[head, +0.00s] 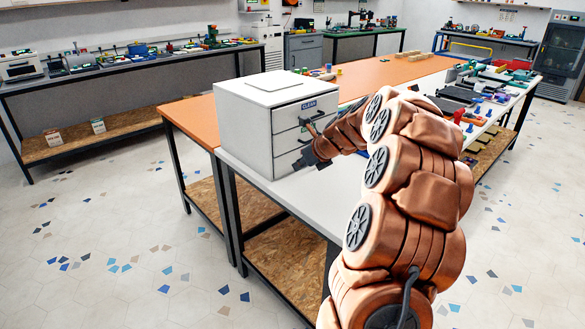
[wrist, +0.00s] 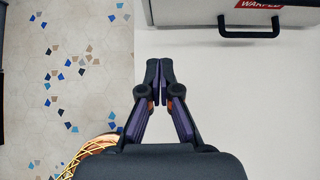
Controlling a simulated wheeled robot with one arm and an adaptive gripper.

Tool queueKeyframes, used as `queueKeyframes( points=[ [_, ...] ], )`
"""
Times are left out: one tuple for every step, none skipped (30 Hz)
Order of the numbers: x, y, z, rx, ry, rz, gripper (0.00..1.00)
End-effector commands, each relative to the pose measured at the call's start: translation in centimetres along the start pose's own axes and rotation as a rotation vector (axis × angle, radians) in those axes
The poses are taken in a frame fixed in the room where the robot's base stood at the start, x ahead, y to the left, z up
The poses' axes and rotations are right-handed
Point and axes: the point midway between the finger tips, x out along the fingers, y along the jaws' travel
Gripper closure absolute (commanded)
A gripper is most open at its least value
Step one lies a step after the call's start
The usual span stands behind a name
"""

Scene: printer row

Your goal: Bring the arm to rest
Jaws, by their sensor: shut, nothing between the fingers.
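My copper-coloured arm (head: 405,195) reaches from the lower right over a white-topped table (head: 285,193). My gripper (head: 306,160) is beside the front of a white drawer cabinet (head: 245,125), low near its bottom drawers. In the wrist view my gripper (wrist: 160,98) is shut and empty, its fingertips together over the bare white tabletop (wrist: 230,90). A dark drawer handle (wrist: 250,30) with a red label above it lies ahead, apart from the fingertips. The arm hides part of the table.
The cabinet's top drawer has a blue "CLEAN" label (head: 309,105). Small parts and dark trays crowd the table right of my arm. The table's left edge shows in the wrist view, with tiled floor (wrist: 80,70) beyond. Floor at left is open.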

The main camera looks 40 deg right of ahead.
Motion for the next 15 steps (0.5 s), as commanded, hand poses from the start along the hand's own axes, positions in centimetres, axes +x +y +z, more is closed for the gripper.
queueKeyframes(
  points=[
    [-0.9,-0.1,0.0,0.001,-0.001,-0.003,1.0],
    [-1.4,-0.1,-0.1,0.001,-0.001,-0.003,1.0],
    [-1.8,-0.1,-0.1,0.002,0.0,-0.002,1.0],
    [-2.2,-0.1,-0.1,0.002,0.0,-0.002,1.0],
    [-2.5,-0.1,-0.1,0.003,0.0,-0.002,1.0],
    [-2.9,-0.1,-0.1,0.003,0.0,-0.003,1.0],
    [-3.1,-0.1,-0.1,0.003,0.0,-0.002,1.0],
    [-3.3,-0.1,-0.1,0.003,0.0,-0.002,1.0],
    [-3.6,-0.1,-0.1,0.003,0.001,-0.001,1.0],
    [-3.7,0.0,-0.1,0.002,0.001,-0.001,1.0],
    [-3.8,0.0,-0.1,0.002,0.001,0.0,1.0],
    [-3.9,0.0,-0.1,0.002,0.001,0.0,1.0],
    [-3.9,0.0,-0.1,0.002,0.001,0.001,1.0],
    [-3.9,0.0,-0.1,0.002,0.001,0.001,1.0],
    [-3.9,0.0,-0.1,0.002,0.002,0.001,1.0]
  ],
)
